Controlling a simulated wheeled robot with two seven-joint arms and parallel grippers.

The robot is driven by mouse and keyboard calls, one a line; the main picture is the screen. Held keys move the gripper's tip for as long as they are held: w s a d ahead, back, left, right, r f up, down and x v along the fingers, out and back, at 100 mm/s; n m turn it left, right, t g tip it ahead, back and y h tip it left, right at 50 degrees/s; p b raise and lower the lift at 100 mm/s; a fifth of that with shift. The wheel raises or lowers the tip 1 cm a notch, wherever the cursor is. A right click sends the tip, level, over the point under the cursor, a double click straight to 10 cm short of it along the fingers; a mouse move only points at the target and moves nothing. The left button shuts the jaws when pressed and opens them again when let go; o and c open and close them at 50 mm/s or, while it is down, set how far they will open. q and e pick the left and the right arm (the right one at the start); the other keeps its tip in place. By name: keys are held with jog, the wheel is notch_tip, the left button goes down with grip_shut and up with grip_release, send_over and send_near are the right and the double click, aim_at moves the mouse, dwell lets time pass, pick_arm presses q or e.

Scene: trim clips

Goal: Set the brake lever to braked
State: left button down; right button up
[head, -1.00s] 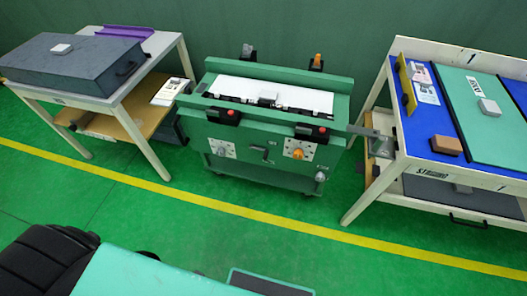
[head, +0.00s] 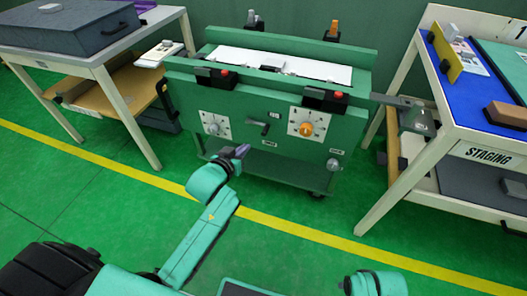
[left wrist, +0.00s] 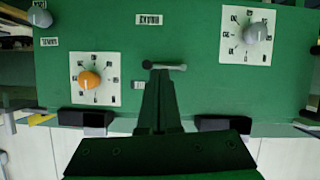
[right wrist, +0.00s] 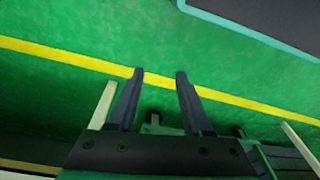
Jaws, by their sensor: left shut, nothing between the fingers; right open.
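The green cart (head: 265,148) has a small dark lever (head: 258,126) in the middle of its front panel, between two dials; I take this to be the brake lever. In the left wrist view the lever (left wrist: 176,67) lies across the picture, with a round dark end at left. My left gripper (head: 242,151) is shut and empty, in front of the panel. In the left wrist view its fingertips (left wrist: 160,74) reach close to the lever; contact cannot be told. My right gripper (right wrist: 160,75) is open and empty over the floor.
A grey-knobbed dial (head: 214,125) and an orange-knobbed dial (head: 306,123) flank the lever. Black clips with red buttons sit on the cart's top edge. A table with a dark case (head: 70,25) stands left, a staging table (head: 483,153) right. Floor in front is clear.

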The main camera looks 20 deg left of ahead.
pick_arm(q)
notch_tip(320, 180, up, 6)
jog(key=d+r+t+b, duration=0.1)
jog(key=t+b, duration=0.1)
pick_arm(e)
notch_tip(320, 180, up, 7)
jog(key=b, duration=0.2)
pick_arm(q)
jog(key=w+d+f+b, duration=0.1)
jog(key=w+d+f, duration=0.1)
jog(key=w+f, duration=0.4)
jog(key=w, duration=0.3)
jog(key=shift+w+f+n+b, duration=0.15)
jog(key=shift+f+n+b, duration=0.15)
jog(key=shift+f+b, duration=0.05)
pick_arm(e)
jog(key=w+a+f+t, duration=0.1)
jog(key=w+a+y, duration=0.1)
jog(key=w+a+f+t+y, duration=0.1)
jog(key=a, duration=0.1)
jog(key=shift+f+n+t, duration=0.3)
jog(key=shift+n, duration=0.1)
